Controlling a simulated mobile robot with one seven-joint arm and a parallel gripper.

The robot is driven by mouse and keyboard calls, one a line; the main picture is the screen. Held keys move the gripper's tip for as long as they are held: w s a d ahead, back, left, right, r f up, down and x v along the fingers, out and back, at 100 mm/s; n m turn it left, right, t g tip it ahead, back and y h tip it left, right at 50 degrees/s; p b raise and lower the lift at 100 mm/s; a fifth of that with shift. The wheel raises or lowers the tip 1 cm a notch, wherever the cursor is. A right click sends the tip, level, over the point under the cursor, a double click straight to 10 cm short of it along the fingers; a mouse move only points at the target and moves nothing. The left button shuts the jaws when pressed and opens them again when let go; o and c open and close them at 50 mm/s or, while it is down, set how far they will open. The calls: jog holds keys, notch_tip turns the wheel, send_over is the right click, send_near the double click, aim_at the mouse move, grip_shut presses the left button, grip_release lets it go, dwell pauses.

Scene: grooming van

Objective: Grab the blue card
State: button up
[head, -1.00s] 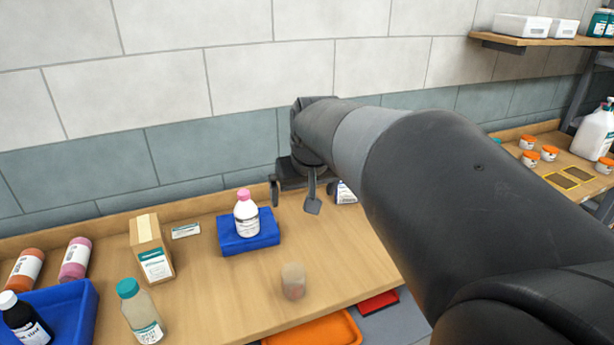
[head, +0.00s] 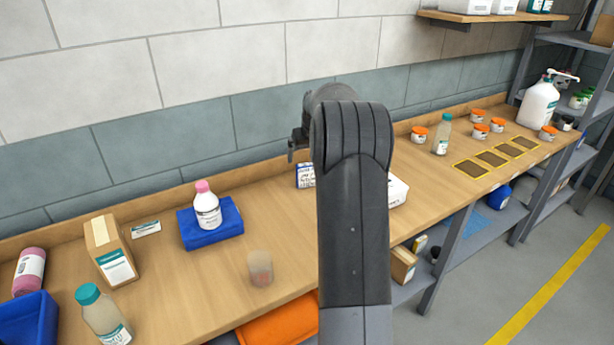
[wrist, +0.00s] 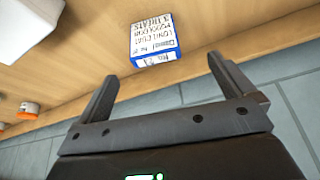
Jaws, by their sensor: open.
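The blue card (head: 306,175) lies toward the back of the wooden counter, near the wall, partly hidden behind my arm in the head view. In the wrist view the card (wrist: 153,40) shows a white face with dark handwriting and a blue border. My gripper (wrist: 162,68) is open and empty, its two fingers spread on either side of the card's near edge in the picture. The card is not held; I cannot tell the height of the fingers above it. In the head view only a small part of my gripper (head: 297,145) shows beside my arm.
A white box (head: 397,190) sits right of the card, partly behind my arm; it also shows in the wrist view (wrist: 25,25). A translucent cup (head: 261,268) stands nearer the front. The tiled wall is close behind.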

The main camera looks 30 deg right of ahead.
aim_at(307, 173)
jog(key=x, duration=0.7)
jog(key=d+x, duration=0.1)
jog(key=x, duration=0.3)
jog(key=shift+f, duration=0.25)
jog(key=shift+c, duration=0.4)
jog(key=c, duration=1)
jog(key=shift+r, duration=0.1)
